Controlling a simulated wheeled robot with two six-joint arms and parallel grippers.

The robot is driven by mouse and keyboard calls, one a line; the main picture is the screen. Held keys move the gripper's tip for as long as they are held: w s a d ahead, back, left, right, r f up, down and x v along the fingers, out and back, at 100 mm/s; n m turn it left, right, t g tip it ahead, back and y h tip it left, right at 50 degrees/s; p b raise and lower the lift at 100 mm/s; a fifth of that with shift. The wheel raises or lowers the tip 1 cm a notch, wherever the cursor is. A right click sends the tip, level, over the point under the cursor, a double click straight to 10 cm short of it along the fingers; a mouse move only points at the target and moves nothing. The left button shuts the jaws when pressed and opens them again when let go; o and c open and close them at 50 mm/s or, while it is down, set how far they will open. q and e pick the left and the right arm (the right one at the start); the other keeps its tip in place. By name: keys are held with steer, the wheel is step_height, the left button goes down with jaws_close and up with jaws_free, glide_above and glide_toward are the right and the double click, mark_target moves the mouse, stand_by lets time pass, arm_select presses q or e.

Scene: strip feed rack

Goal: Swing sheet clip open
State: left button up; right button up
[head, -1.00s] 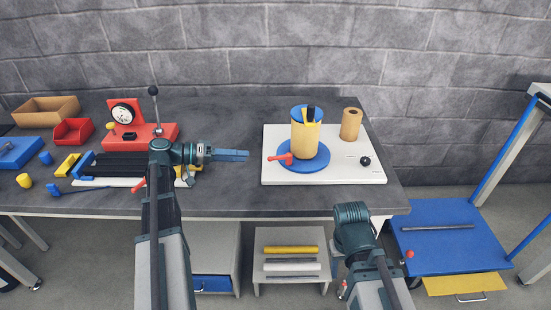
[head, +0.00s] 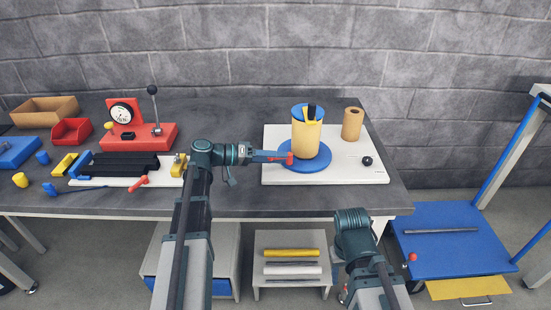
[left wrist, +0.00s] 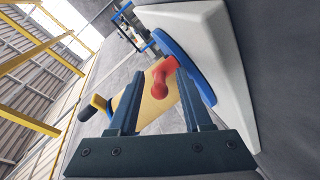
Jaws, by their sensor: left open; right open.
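The sheet clip appears to be the red handle (head: 290,159) at the left edge of the blue round base (head: 318,163), in front of the yellow cylinder (head: 306,139). My left gripper (head: 272,156) points right with its fingertips at the red handle. In the left wrist view the red handle (left wrist: 162,78) stands between the two open fingers of my left gripper (left wrist: 153,82); I cannot tell if they touch it. The yellow cylinder (left wrist: 150,104) and blue base (left wrist: 186,62) lie behind. My right gripper's jaws are hidden; only my right arm shows at the lower right.
A white board (head: 345,172) carries the blue base, a tan roll (head: 352,124) and a black knob (head: 367,161). A red dial gauge stand (head: 140,132) and a black ribbed block (head: 125,165) stand left. The grey table (head: 235,205) is clear in front.

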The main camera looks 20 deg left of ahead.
arm_select(q)
steer(key=shift+c, duration=0.2)
jaws_close()
steer(key=shift+s+t, duration=0.1)
steer(key=shift+t, duration=0.2)
steer(key=shift+s+d+n+t+y, duration=0.2)
steer(key=shift+s+n+t+y, duration=0.1)
steer(key=shift+n+t+y, duration=0.25)
steer(key=shift+s+d+n+t+y, duration=0.25)
steer(key=shift+n+t+y, duration=0.1)
steer(key=shift+n+t, duration=0.3)
steer(key=shift+s+d+n+t+y, duration=0.1)
steer(key=shift+d+n+t+y, duration=0.05)
steer(key=shift+n+t+y, duration=0.4)
steer(key=shift+s+d+n+t+y, duration=0.1)
steer(key=shift+d+n+t+y, duration=0.05)
steer(key=shift+n+t+y, duration=0.4)
steer(key=shift+d+n+t+y, duration=0.1)
steer(key=shift+n+t+y, duration=0.2)
steer(key=shift+n+y, duration=0.25)
steer(key=shift+w, duration=0.1)
steer(key=shift+o, duration=0.2)
jaws_free()
